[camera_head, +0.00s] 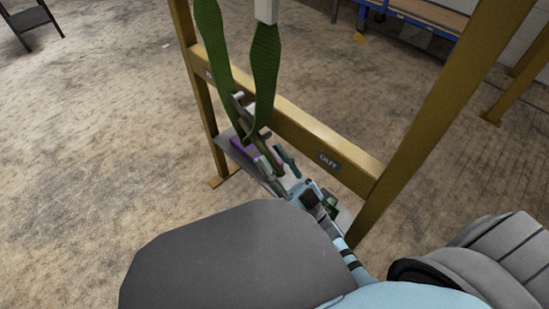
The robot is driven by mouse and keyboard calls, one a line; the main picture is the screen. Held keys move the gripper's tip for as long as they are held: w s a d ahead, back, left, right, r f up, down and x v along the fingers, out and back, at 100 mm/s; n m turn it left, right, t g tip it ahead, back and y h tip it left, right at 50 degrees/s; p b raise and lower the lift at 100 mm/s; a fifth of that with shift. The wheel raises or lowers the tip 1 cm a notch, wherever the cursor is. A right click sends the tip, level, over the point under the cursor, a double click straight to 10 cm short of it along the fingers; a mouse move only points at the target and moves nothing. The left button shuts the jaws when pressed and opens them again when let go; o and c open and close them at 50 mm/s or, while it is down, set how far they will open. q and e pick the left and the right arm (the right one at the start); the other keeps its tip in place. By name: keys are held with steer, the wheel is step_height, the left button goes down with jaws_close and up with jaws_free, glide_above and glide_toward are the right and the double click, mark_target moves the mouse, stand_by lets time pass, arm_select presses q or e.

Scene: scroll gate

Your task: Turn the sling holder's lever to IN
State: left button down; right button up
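A green sling (265,65) hangs in two strands through the yellow frame and comes together low, at a small holder with grey and brown bars (240,105). The lever cannot be told apart clearly from these bars. A plate marked OUT (328,161) is on the right part of the crossbar. A small plate (210,75) is at the crossbar's left end, its text unreadable. My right gripper (274,164) is just below the holder, its fingers apart. A brown bar reaches toward the space between them; contact cannot be told. My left gripper is not in view.
The yellow frame has a left post (197,90), a right post (425,120) and a crossbar (300,127). A purple piece (243,146) lies by the holder. A blue rack (430,15) stands at the back right.

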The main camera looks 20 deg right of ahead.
steer(key=v, duration=1.2)
steer(key=shift+c, duration=0.2)
